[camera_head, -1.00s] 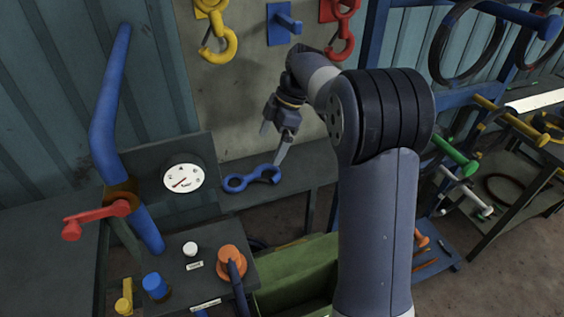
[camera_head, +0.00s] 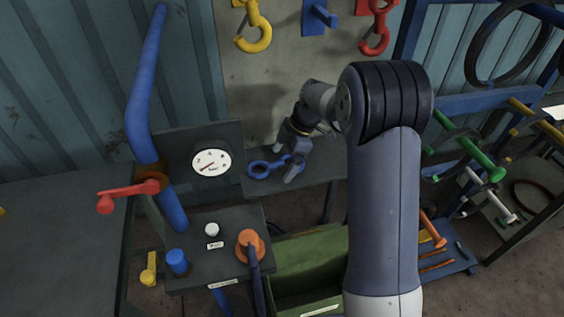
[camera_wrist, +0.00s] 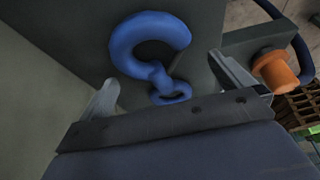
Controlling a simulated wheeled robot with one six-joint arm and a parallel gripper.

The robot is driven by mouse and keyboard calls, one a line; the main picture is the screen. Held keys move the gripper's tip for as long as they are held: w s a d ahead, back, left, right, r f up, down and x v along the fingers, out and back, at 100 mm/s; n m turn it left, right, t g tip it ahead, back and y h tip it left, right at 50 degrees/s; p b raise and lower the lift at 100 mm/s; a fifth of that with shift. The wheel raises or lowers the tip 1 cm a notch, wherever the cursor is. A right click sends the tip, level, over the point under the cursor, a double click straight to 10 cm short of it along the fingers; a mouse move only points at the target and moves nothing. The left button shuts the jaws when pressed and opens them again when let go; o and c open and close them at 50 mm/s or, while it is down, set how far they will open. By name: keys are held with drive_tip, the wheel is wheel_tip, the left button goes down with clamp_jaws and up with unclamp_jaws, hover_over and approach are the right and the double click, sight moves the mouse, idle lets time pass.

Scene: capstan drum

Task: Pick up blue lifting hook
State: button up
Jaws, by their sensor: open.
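The blue lifting hook (camera_head: 262,169) lies flat on a dark shelf below the grey wall panel. In the wrist view the hook (camera_wrist: 145,40) shows a large open curve and a small ring, the ring lower and closer to the jaws. My gripper (camera_head: 284,163) is over the right part of the hook in the head view and hides some of it. In the wrist view my gripper (camera_wrist: 165,88) is open, with one finger on each side of the hook's ring end. Neither finger visibly touches the hook.
A yellow hook (camera_head: 253,30) and a red hook (camera_head: 376,35) hang on the panel, with an empty blue peg (camera_head: 318,17) between them. A gauge (camera_head: 211,162), a red lever (camera_head: 130,194) and an orange knob (camera_head: 250,243) stand left and in front. A green bin (camera_head: 312,262) is below.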

sight(284, 162)
drive_tip(key=shift+c, duration=0.4)
drive_tip(key=c, duration=1.5)
drive_tip(key=shift+o, duration=0.2)
wheel_tip(284, 162, up, 10)
drive_tip(key=b, duration=0.2)
